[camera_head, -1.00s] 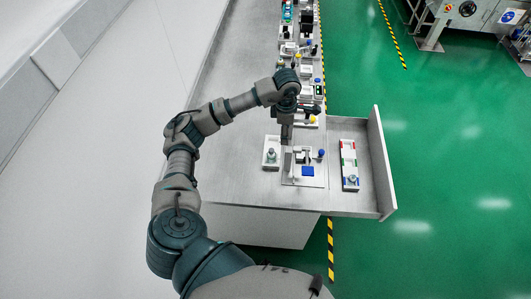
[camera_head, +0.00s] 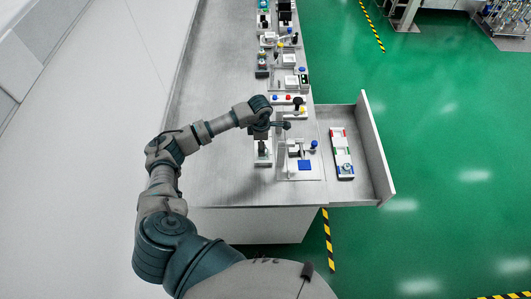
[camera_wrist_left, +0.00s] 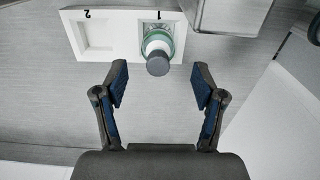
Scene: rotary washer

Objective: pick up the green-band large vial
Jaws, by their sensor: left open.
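A vial with a green band and grey cap (camera_wrist_left: 157,56) stands in the slot marked 1 of a white two-slot holder (camera_wrist_left: 121,49) in the left wrist view. Slot 2 is empty. In the head view the holder (camera_head: 263,161) is on the bench, partly hidden by my arm. My left gripper (camera_wrist_left: 160,84) is open, its fingers apart on either side of the vial's line and short of the cap. In the head view my left gripper (camera_head: 262,133) is above the holder. My right gripper is not in view.
A station with a blue pad (camera_head: 305,165) and a blue knob stands just right of the holder. An open drawer (camera_head: 377,150) on the right holds a colour-marked rack (camera_head: 341,150) with a vial in it. Several devices line the bench behind. The bench left of the arm is clear.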

